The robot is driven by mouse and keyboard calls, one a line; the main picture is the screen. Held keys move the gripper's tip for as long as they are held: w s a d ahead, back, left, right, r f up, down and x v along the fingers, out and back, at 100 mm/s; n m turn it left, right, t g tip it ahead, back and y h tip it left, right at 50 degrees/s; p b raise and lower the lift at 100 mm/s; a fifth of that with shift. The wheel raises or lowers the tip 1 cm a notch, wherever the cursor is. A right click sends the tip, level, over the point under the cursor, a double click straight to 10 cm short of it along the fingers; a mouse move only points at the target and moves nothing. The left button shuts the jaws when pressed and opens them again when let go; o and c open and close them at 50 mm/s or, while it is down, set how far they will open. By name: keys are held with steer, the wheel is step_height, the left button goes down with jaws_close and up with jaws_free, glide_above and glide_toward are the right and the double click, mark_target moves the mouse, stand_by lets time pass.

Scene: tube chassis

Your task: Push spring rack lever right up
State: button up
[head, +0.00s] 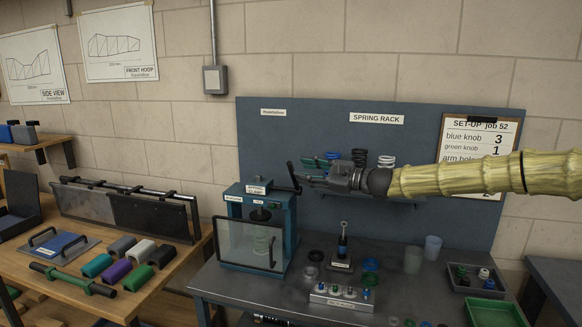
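A black lever (293,178) stands at the upper right of a blue spring press (283,215), leaning slightly, its top end to the left. My gripper (306,175) reaches in from the right and points left. Its tips are right beside the lever; I cannot tell whether they touch it. The fingers are small and dark against the board, so their opening is unclear. The board behind is marked SPRING RACK, and my gripper and arm partly cover its shelf of springs.
The grey bench (225,283) holds a small black post tool (343,245), a tray of knobs (342,298), cups (413,259) and a dark bin (475,281). A wooden table (170,265) with coloured grips stands left. The space above the press is clear.

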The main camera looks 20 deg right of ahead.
mark_target(291, 173)
steer(key=shift+p+x, duration=0.65)
steer(key=shift+x, duration=2.05)
jaws_close()
